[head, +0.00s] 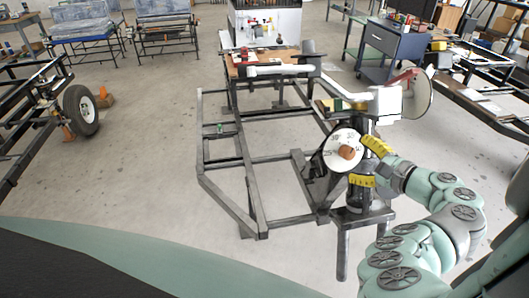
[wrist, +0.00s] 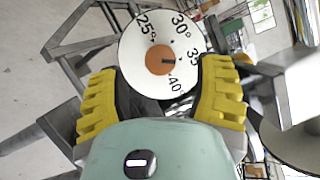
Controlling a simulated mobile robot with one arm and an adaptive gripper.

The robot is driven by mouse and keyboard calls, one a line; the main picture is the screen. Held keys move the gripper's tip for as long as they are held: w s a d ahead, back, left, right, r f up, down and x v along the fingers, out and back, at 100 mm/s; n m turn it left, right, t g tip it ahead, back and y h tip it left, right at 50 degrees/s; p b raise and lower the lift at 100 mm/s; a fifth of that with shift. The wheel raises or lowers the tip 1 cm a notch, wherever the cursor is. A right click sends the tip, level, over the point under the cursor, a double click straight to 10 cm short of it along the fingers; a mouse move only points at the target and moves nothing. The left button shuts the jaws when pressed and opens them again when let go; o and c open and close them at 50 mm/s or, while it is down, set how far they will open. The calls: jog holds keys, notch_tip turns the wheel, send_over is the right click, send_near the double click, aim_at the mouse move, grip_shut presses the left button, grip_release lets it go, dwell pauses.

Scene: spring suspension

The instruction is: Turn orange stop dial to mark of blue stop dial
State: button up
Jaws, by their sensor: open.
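The orange stop dial (head: 347,152) is a round knob in the middle of a white disc (head: 336,143). In the wrist view the orange dial (wrist: 160,60) carries a short black line pointing right, roughly toward the 35° label. The white disc (wrist: 140,35) shows printed marks 25°, 30°, 35 and 40°. My gripper (head: 357,162) is open in front of the disc. Its yellow-padded fingers (wrist: 162,85) stand left and right of the dial's lower side in the wrist view, apart from the knob. I cannot make out a blue stop dial in either view.
A dark metal frame (head: 240,160) stands left of the dial on the floor. A cabinet (head: 392,48) stands behind.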

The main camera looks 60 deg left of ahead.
jog(key=v, duration=0.8)
jog(key=shift+d, duration=0.2)
jog(key=shift+w, duration=0.15)
